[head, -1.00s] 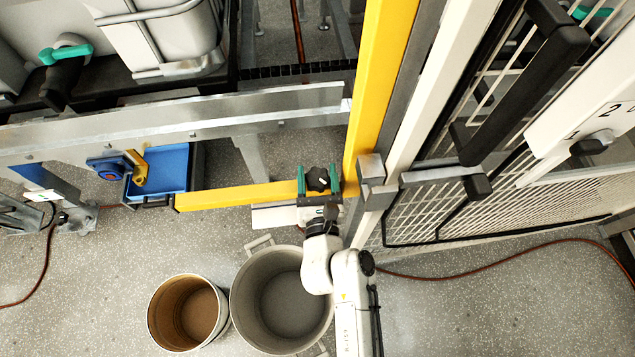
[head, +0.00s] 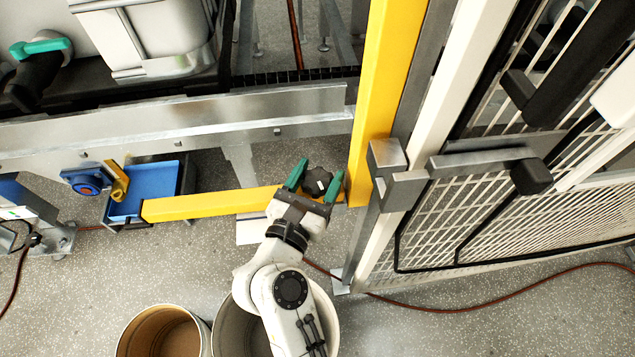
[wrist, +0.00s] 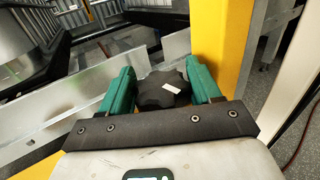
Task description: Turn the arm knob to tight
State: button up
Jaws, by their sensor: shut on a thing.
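The arm knob (head: 317,181) is a black lobed knob with a white mark, at the right end of the yellow horizontal arm (head: 215,203), close to the yellow post (head: 378,100). My gripper (head: 315,184) has its green fingers on either side of the knob and is shut on it. In the wrist view the knob (wrist: 164,90) sits between the two green fingers, its white mark tilted up to the right. No tight or loose lettering is readable.
A blue tray (head: 128,207) with a yellow-and-blue fitting is at the left end of the arm. Two round bins (head: 160,335) stand below. A mesh gate (head: 480,215) with a black latch (head: 532,176) is at right. A red hose (head: 480,303) crosses the floor.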

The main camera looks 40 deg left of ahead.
jog(key=shift+f+m+t+h+b, duration=0.1)
jog(key=shift+m+t+h+b, duration=0.5)
jog(key=shift+m+h, duration=1.05)
jog(key=shift+s+h, duration=0.1)
jog(key=shift+h, duration=0.55)
jog(key=o, duration=0.7)
jog(key=s, duration=1)
jog(key=shift+s+d, duration=0.35)
jog(key=shift+s, duration=0.05)
